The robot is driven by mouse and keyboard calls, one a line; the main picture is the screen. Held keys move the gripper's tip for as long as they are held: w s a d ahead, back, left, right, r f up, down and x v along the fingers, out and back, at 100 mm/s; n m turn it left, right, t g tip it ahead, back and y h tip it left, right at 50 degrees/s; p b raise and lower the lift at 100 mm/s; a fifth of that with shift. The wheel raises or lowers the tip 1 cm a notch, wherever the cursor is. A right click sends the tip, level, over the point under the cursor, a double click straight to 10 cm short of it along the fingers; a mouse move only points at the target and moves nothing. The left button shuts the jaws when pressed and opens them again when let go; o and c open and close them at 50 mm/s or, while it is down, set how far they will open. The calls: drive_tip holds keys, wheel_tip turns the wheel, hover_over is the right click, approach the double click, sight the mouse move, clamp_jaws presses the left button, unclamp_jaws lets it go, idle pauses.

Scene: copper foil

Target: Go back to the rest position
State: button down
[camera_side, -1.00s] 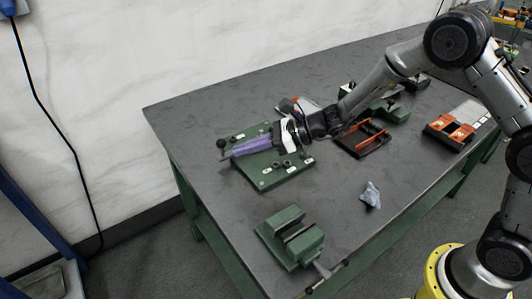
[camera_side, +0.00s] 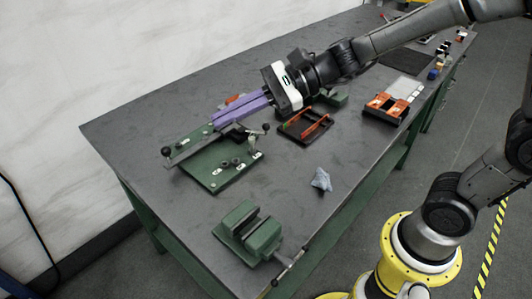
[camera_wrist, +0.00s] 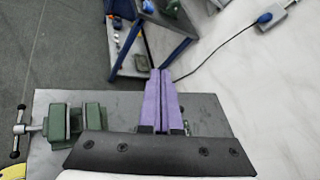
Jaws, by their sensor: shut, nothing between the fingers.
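My gripper (camera_side: 214,122) has a white body and long purple fingers, which lie together with nothing between them. In the side view it points left and down, and its fingertips overlap the far edge of the green fixture plate (camera_side: 212,178). I cannot tell exactly how high above it they are. The plate carries a dark bar and black-knobbed levers. In the wrist view the purple fingers (camera_wrist: 161,74) also show closed, and their tips overlap the view past the table edge. No copper foil can be made out.
A green vise (camera_side: 262,240) stands at the near side of the table (camera_side: 130,150). A crumpled blue-grey cloth (camera_side: 321,181) lies to its right. A black tray with orange parts (camera_side: 300,135) and an orange-and-white organizer (camera_side: 393,101) are further right. A wall is behind.

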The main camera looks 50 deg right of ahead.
drive_tip(key=s+d+n+g+h, duration=0.1)
drive_tip(key=s+d+n+h, duration=0.15)
drive_tip(key=s+n, duration=0.4)
drive_tip(key=s+d+n+g+h, duration=0.1)
drive_tip(key=s+d+n+h, duration=0.1)
drive_tip(key=s+d+n, duration=0.45)
drive_tip(key=s+d+f+n+h, duration=0.4)
drive_tip(key=s+d+h, duration=0.3)
drive_tip(key=d, duration=0.3)
drive_tip(key=shift+f+n, duration=0.25)
drive_tip(key=shift+n, duration=0.45)
